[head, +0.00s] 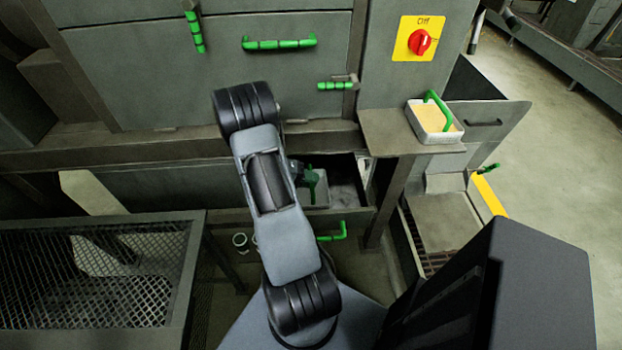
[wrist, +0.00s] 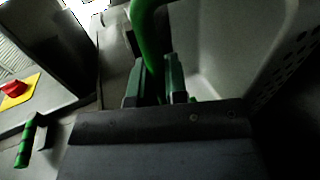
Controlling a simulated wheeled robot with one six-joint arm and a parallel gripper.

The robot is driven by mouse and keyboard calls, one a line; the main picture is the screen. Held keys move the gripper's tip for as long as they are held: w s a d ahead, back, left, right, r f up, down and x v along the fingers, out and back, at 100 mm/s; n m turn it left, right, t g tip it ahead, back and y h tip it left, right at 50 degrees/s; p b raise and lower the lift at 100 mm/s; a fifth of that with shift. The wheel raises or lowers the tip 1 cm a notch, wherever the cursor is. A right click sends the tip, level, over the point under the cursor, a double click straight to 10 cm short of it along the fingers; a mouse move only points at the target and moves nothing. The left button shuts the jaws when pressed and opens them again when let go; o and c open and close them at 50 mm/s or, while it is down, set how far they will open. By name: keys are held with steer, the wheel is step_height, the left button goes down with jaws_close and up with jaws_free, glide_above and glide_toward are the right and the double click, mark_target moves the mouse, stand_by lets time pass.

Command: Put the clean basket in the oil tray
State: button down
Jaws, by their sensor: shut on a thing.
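My gripper (head: 309,176) is shut on the green handle of a pale grey basket (head: 320,194), low in front of the machine. In the wrist view the gripper (wrist: 156,75) has its jaws on the curved handle (wrist: 148,35), and the basket (wrist: 220,45) shows a smooth inner wall and a perforated side at right. My arm hides part of the basket in the head view. The oil tray (head: 352,222) appears to be the pulled-out drawer with a green handle under the machine. The basket overlaps it in view; I cannot tell whether they touch.
Another basket (head: 435,125), with yellowish contents and a green handle, stands on a shelf at right. A red switch (head: 419,42) on a yellow plate is above it. A mesh-topped frame (head: 85,275) stands at left. Open floor lies at far right.

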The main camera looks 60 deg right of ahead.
steer(key=shift+f+b, duration=0.6)
steer(key=c, duration=1.1)
jaws_free()
steer(key=shift+o, duration=0.2)
steer(key=b+v, duration=0.1)
steer(key=v, duration=1.3)
steer(key=s+a+r+n+t+y+p, duration=0.1)
steer(key=a+r+n+t+y, duration=0.1)
steer(key=a+r+t, duration=0.3)
steer(key=s+a+r+n+t+y+p, duration=0.1)
steer(key=a+r+n+t, duration=0.4)
steer(key=a, duration=0.7)
steer(key=s+a+r+n+t+y+p, duration=0.2)
steer(key=a+r+n+t+y, duration=0.2)
steer(key=a+r, duration=0.3)
steer(key=shift+s+a+t+y, duration=0.25)
steer(key=shift+a+t+y, duration=0.35)
steer(key=shift+a, duration=0.5)
